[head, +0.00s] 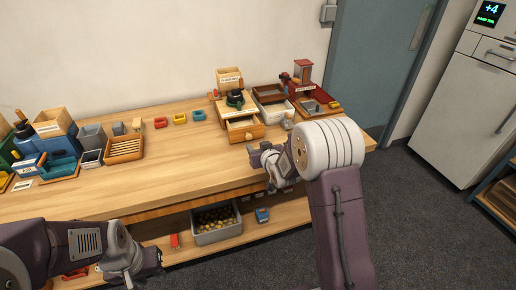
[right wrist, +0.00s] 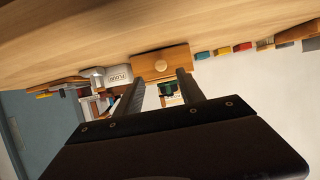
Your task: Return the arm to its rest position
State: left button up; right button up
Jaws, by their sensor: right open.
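My right arm reaches in from the lower right of the head view. Its gripper (head: 262,157) is by the front part of the wooden table (head: 180,160), in front of a small wooden drawer box (head: 244,130). In the right wrist view, where the scene is upside down, the two fingers of my right gripper (right wrist: 162,80) are apart with nothing seen between them. The drawer front with its round knob (right wrist: 160,64) shows beyond them. My left gripper (head: 146,264) is low at the table's front left, and its jaw opening is unclear.
A grey bin of chestnuts (head: 216,234) and a blue box (head: 262,215) are on the lower shelf. Trays and a red machine (head: 303,72) stand at the back right. Blue and wooden containers (head: 58,140) fill the left. The table's middle is clear.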

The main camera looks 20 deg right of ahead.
jog(key=shift+s+r, duration=0.15)
jog(key=shift+s, duration=0.25)
jog(key=s+a+r+p, duration=0.2)
jog(key=s+r+p, duration=0.3)
jog(key=r, duration=0.5)
jog(key=s+f+g, duration=0.4)
jog(key=s, duration=0.4)
jog(key=s+f+g, duration=0.4)
jog(key=s, duration=0.5)
jog(key=s+f+g, duration=0.3)
jog(key=s+g, duration=0.1)
jog(key=s, duration=0.5)
jog(key=shift+s+f+m+p, duration=0.15)
jog(key=shift+f+m+p, duration=0.15)
jog(key=shift+f+p, duration=0.1)
